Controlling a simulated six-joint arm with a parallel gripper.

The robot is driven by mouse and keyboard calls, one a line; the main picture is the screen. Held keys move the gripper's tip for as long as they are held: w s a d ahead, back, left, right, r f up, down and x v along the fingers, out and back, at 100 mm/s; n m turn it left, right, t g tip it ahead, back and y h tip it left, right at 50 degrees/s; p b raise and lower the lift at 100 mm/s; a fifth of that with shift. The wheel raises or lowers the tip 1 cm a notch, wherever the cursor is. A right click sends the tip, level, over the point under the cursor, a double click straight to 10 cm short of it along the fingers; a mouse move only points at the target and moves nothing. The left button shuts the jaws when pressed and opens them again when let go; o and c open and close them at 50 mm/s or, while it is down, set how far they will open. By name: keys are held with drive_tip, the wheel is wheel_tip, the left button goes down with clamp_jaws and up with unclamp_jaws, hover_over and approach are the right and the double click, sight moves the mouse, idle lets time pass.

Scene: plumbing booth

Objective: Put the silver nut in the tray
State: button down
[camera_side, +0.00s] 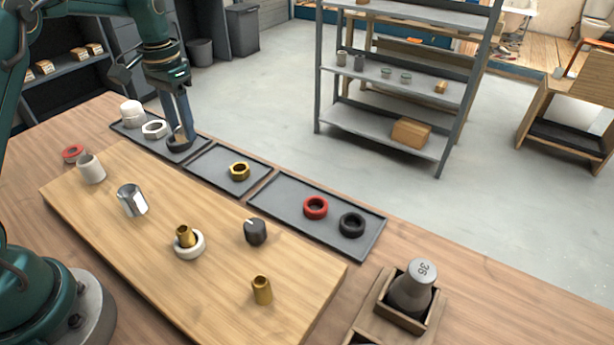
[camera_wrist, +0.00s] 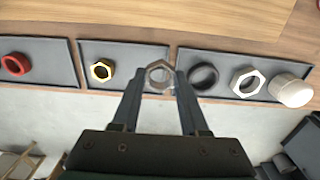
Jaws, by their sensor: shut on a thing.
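My gripper (camera_wrist: 157,82) is shut on a silver-grey hex nut (camera_wrist: 159,72), held between the fingertips. In the side view my gripper (camera_side: 183,138) is low over the right part of the left tray (camera_side: 197,150); the held nut is not clear there. That tray holds a white cap (camera_side: 131,113), a pale silver hex nut (camera_side: 154,129) and a dark ring (camera_side: 176,143). In the wrist view, the dark ring (camera_wrist: 204,76) is just right of the held nut, with the pale nut (camera_wrist: 247,83) beyond it. I cannot tell the held nut's height.
The middle tray (camera_side: 213,180) holds a brass nut (camera_side: 239,171). The right tray (camera_side: 275,197) holds a red ring (camera_side: 315,208) and a black ring (camera_side: 351,224). A wooden board (camera_side: 90,210) in front carries several fittings, including a chrome piece (camera_side: 132,200).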

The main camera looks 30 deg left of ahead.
sight(217, 164)
drive_tip(key=w+d+f, duration=0.3)
drive_tip(key=shift+w+d, duration=0.15)
drive_tip(key=shift+d, duration=0.15)
drive_tip(key=shift+f, duration=2)
drive_tip(key=shift+f, duration=0.15)
drive_tip(key=shift+c, duration=2.1)
unclamp_jaws()
